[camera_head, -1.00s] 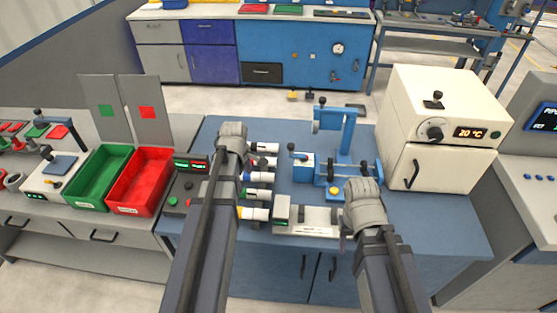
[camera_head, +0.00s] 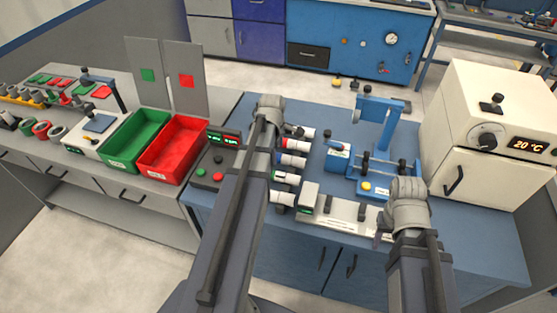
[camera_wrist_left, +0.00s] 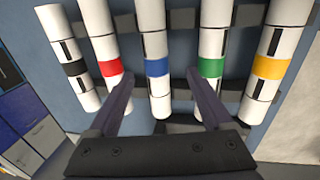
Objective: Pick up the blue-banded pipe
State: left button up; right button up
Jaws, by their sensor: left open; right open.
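The blue-banded pipe (camera_wrist_left: 157,66) is white with a blue band and lies in the middle of a row of pipes on a dark rack. In the head view this pipe (camera_head: 294,161) juts out to the right of my left forearm. My left gripper (camera_wrist_left: 159,82) is open. In the left wrist view its fingers show on either side of the blue-banded pipe, with nothing held; the height gap is unclear. My right gripper (camera_head: 380,238) is over the bench front, its fingers mostly hidden by my arm.
Red-banded (camera_wrist_left: 111,67) and green-banded (camera_wrist_left: 210,67) pipes flank it closely, with black and yellow ones outside. A blue fixture (camera_head: 375,150), a white oven (camera_head: 485,175) and a red bin (camera_head: 172,150) stand around the bench.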

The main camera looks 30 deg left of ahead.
aim_at(278, 155)
pick_arm(q)
jog(key=f+b, duration=0.1)
jog(key=w+f+b, duration=0.1)
jog(key=f+b, duration=0.3)
jog(key=shift+w+a, duration=0.15)
jog(key=shift+w, duration=0.1)
jog(key=shift+r, duration=0.1)
grip_shut()
dwell(0.4)
